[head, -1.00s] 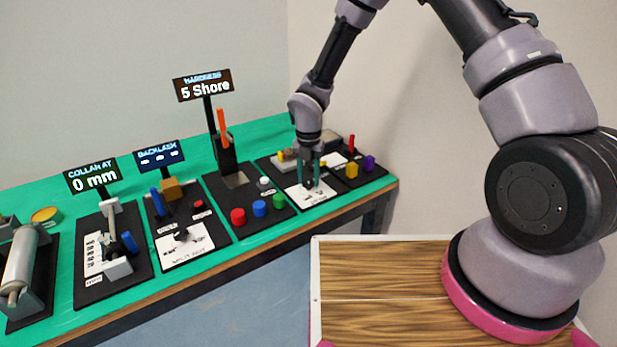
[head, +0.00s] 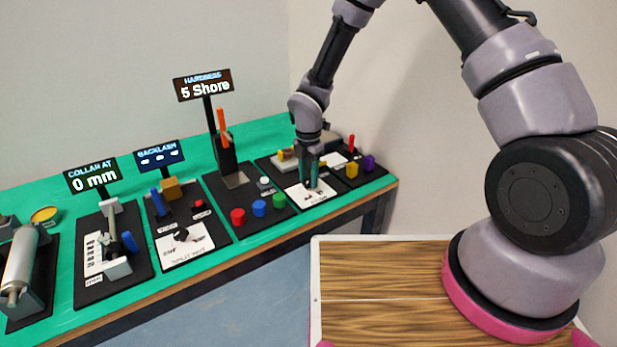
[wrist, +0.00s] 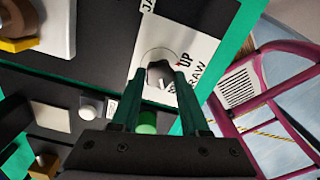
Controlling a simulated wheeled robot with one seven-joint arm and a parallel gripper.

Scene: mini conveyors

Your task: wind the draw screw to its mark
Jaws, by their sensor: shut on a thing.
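The draw screw is a dark round knob (wrist: 158,74) on a white card (wrist: 188,50) in the wrist view. The card carries the words UP and DRAW, partly covered by my fingers. A small red mark (wrist: 180,65) shows beside UP, at the knob's upper right. A pale pointer on the knob points down and to the right in that view. My gripper (wrist: 160,78) is shut on the knob, one green finger on each side. In the head view my gripper (head: 310,186) stands upright over the white card, and its fingers mostly hide the knob.
Red (head: 238,216), blue (head: 259,208) and green (head: 279,200) buttons stand on the black panel to the left, under a display reading 5 Shore (head: 203,86). Yellow (head: 352,170) and purple (head: 368,162) blocks stand close on the right. The bench's front edge lies just before the card.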

